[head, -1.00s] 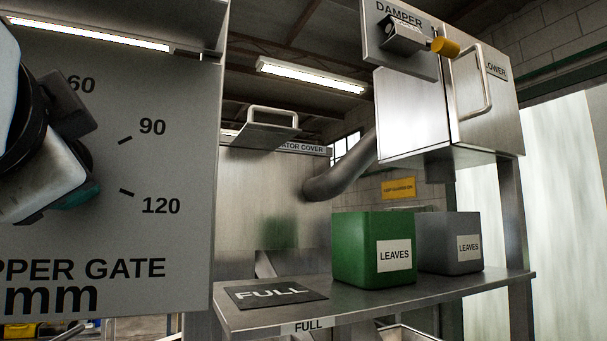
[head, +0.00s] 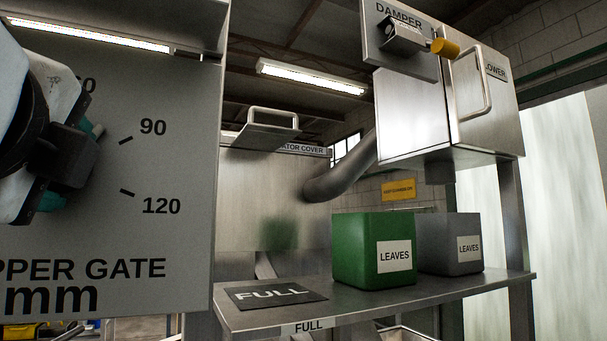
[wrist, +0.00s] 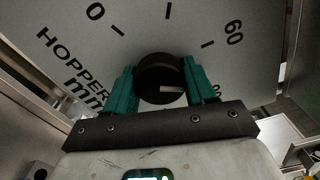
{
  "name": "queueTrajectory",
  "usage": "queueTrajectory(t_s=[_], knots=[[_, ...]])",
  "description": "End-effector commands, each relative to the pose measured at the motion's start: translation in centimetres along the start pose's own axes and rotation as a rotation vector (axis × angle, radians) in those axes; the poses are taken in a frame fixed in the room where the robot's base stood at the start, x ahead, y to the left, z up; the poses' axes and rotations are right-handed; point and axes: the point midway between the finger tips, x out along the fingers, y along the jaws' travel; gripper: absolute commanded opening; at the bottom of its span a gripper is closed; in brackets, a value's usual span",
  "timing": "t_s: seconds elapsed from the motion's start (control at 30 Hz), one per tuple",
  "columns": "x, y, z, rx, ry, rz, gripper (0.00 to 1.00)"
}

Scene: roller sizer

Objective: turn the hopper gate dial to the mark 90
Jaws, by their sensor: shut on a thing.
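The hopper gate dial is a round black knob (wrist: 158,74) with a white pointer line, seen in the wrist view on a grey panel. My gripper (wrist: 161,82) has its teal fingers on either side of the knob, shut on it. The pointer line points right, toward the right finger and a label partly hidden behind that finger. The 60 label (wrist: 233,32) is clear of the fingers. In the head view my gripper (head: 70,160) hides the knob; the 90 mark (head: 152,127) and 120 mark (head: 161,205) show right of it.
The dial panel (head: 185,240) fills the left of the head view. To its right are a shelf (head: 440,292) with a green LEAVES bin (head: 355,245) and a grey bin (head: 450,240), and a steel cabinet (head: 415,115) with a yellow-knobbed damper (head: 445,47).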

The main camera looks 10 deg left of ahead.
Motion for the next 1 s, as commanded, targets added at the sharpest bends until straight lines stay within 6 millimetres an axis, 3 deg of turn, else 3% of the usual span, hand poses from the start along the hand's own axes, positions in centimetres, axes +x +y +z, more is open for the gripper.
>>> queueTrajectory(t_s=[0.5,1.0], knots=[[0.02,0.23,-0.15,0.363,0.005,0.004,0.24],[0.05,0.36,-0.23,0.442,0.007,0.006,0.24]])
